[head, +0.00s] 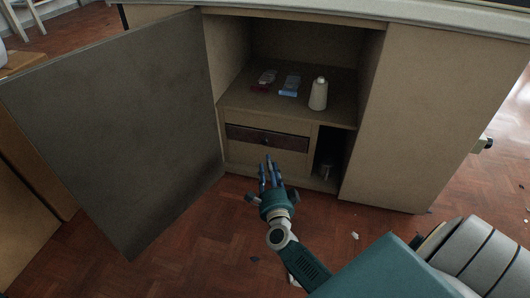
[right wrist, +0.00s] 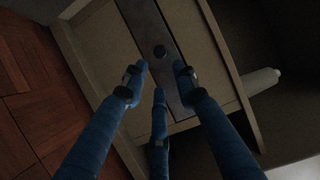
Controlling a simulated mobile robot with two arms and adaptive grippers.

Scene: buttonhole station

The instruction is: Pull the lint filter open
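The only pull-out front in view, which I take for the lint filter, is a dark brown panel (head: 285,139) low in the open cabinet, and it looks shut. It has a small dark round knob (head: 264,141), also in the right wrist view (right wrist: 159,51). My right gripper (head: 269,167) is just in front of and below the knob. In the right wrist view its blue fingers (right wrist: 160,75) are spread apart and empty, with the knob beyond the gap between the tips. I see no contact with the knob. My left gripper is not in view.
A large grey door (head: 120,130) stands open on the left. The shelf above holds a cream cone-shaped bottle (head: 318,95), a blue box (head: 290,86) and a small red and white item (head: 265,79). An open compartment (head: 328,150) is right of the panel. Floor in front is mostly clear.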

